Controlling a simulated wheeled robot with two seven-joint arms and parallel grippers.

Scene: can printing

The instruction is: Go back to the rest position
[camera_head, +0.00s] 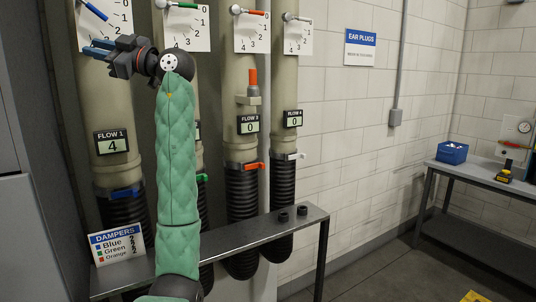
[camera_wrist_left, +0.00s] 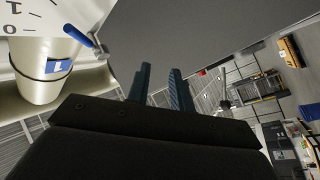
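My left arm, in a green quilted sleeve, rises through the head view, and my left gripper (camera_head: 97,47) is raised at the upper left in front of the first pipe. It points left, just below the blue damper lever (camera_head: 93,10). In the left wrist view its two blue-grey fingers (camera_wrist_left: 160,88) stand apart with nothing between them. That view also shows the blue lever (camera_wrist_left: 80,36) to the left of the fingers, apart from them. My right gripper is in neither view.
Several pipes carry dial plates (camera_head: 252,31) and coloured levers. The FLOW 1 display (camera_head: 112,142) reads 4; two visible displays read 0. A low metal bench (camera_head: 250,238) with a DAMPERS sign (camera_head: 117,244) stands below. A table (camera_head: 470,172) with a blue bin (camera_head: 452,153) stands right.

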